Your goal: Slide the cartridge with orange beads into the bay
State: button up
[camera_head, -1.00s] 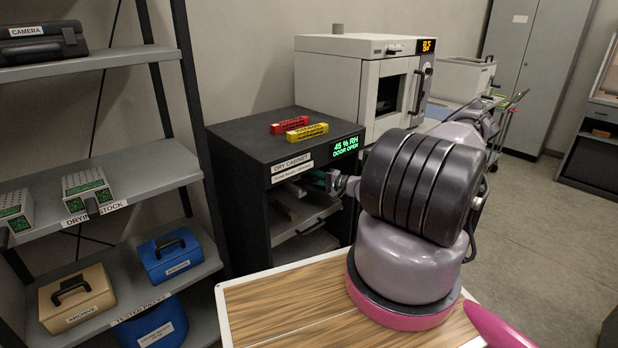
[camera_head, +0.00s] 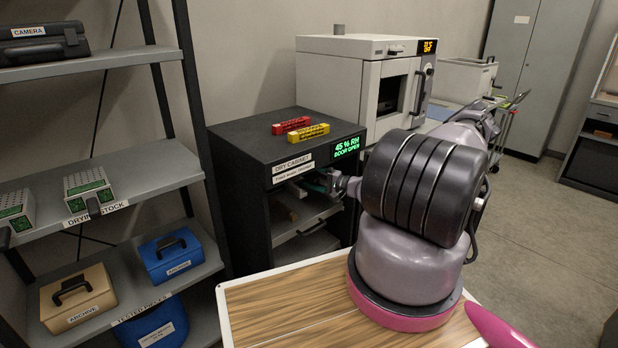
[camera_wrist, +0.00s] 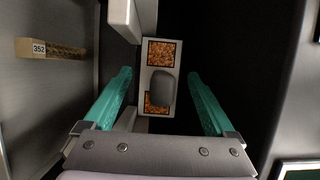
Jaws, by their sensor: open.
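The cartridge with orange beads (camera_wrist: 161,54) shows in the wrist view as a pale, narrow body with two bead windows and a grey grip (camera_wrist: 162,89) standing over it. My gripper (camera_wrist: 158,76) is open, its teal fingers on either side of the cartridge with dark gaps between, not touching it. White blocks (camera_wrist: 125,20) stand beside the cartridge's far left end; I cannot tell whether they border the bay. In the head view my gripper (camera_head: 320,182) reaches into the open dry cabinet (camera_head: 240,185), and the cartridge is hidden there.
A block labelled 352 (camera_wrist: 52,49) lies left of the fingers. Red (camera_head: 291,125) and yellow (camera_head: 308,132) pieces lie on the cabinet top. A shelf rack (camera_head: 150,190) stands left, an oven (camera_head: 345,75) behind. The cabinet's walls and shelf surround the gripper closely.

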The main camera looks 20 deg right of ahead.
jog(key=shift+v, duration=2.5)
jog(key=v, duration=1)
jog(key=shift+s+d, duration=0.25)
jog(key=shift+d, duration=0.05)
